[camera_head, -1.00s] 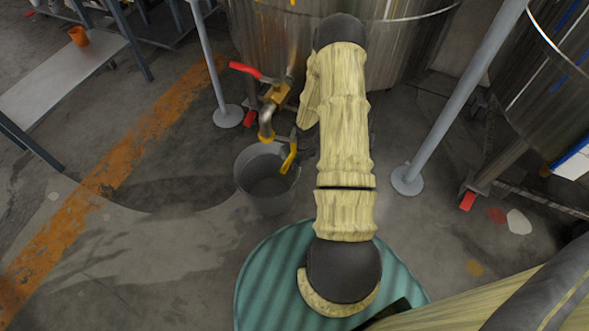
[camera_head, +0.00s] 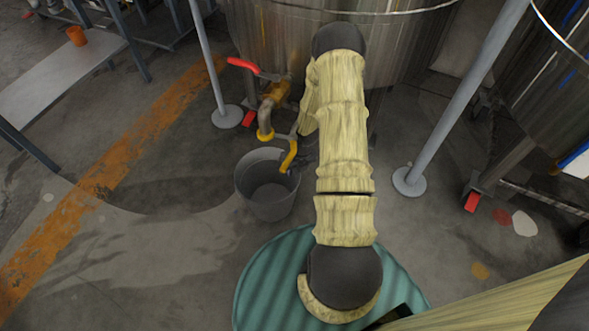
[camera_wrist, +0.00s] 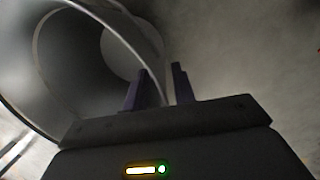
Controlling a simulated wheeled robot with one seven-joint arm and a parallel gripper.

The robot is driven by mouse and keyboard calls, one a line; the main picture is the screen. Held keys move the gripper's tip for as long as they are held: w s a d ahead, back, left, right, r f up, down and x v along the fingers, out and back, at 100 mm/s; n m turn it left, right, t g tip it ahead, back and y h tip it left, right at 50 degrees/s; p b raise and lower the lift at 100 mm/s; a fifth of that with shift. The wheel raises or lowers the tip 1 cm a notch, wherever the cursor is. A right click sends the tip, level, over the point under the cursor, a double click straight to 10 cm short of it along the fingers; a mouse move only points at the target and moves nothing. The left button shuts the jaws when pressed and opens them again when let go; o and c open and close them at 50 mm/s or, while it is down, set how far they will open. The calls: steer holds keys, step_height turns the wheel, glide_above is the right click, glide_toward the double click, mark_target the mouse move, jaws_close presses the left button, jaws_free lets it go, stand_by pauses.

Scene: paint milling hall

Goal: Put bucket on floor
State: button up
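The grey bucket (camera_head: 262,211) stands upright below the tap (camera_head: 272,108) of the steel tank, and I can see into it; it looks empty. Its base appears to be at the floor (camera_head: 170,260), though I cannot fully tell whether it touches. In the head view my gripper is mostly hidden behind my arm, at the bucket's right side. In the wrist view my gripper (camera_wrist: 160,85) has its two dark fingers apart, one on each side of the bucket's rim (camera_wrist: 120,35). A gap shows between the fingers and the thin rim.
The steel tank (camera_head: 330,75) stands behind the bucket, with grey posts (camera_head: 207,65) on both sides. An orange cup (camera_head: 76,36) sits on a bench at the far left. Floor left of the bucket is clear.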

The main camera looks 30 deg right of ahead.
step_height(320, 180, up, 12)
steer(key=s+d+p, duration=0.1)
steer(key=p, duration=0.6)
steer(key=shift+s+d+p, duration=0.15)
steer(key=shift+d+p, duration=0.05)
steer(key=shift+p, duration=0.1)
steer(key=shift+c, duration=0.5)
stand_by(0.6)
